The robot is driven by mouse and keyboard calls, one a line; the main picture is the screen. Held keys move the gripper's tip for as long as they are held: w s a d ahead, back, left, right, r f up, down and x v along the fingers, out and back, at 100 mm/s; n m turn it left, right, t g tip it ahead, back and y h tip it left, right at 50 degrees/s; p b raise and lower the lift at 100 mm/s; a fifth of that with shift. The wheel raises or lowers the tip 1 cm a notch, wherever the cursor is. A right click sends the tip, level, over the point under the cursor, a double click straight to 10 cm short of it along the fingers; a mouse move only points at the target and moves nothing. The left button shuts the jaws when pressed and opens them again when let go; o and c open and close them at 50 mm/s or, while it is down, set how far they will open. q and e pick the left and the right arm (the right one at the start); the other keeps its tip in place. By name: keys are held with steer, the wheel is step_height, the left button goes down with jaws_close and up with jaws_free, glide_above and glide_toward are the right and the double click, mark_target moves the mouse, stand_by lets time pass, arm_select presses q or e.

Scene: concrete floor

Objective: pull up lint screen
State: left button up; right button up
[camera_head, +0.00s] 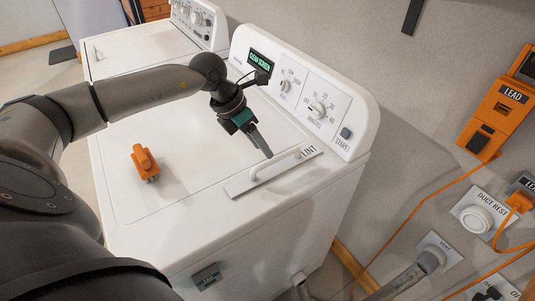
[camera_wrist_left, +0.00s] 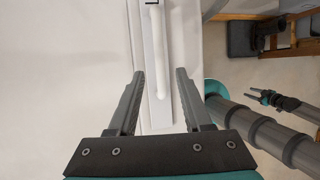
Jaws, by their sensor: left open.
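The lint screen is a pale flat plate (camera_head: 240,187) with a raised white bar handle (camera_head: 275,168), marked LINT, at the right rear of the dryer top. In the left wrist view the handle (camera_wrist_left: 158,55) runs lengthwise between my finger lines. My left gripper (camera_head: 264,150) is open and empty, its fingers pointing down just behind and above the handle. In the left wrist view its fingertips (camera_wrist_left: 160,74) stand either side of the handle; contact cannot be told. My right gripper (camera_wrist_left: 256,93) shows small at the right of that view, away from the dryer.
An orange plug-like object (camera_head: 145,163) lies on the white dryer top (camera_head: 120,200). The control panel (camera_head: 310,85) rises behind, its display reading CLEAN SCREEN. An orange LEAD box (camera_head: 497,105), cables and a duct rest (camera_head: 478,217) are on the right wall.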

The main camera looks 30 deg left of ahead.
arm_select(q)
steer(key=shift+x, duration=2.2)
jaws_close()
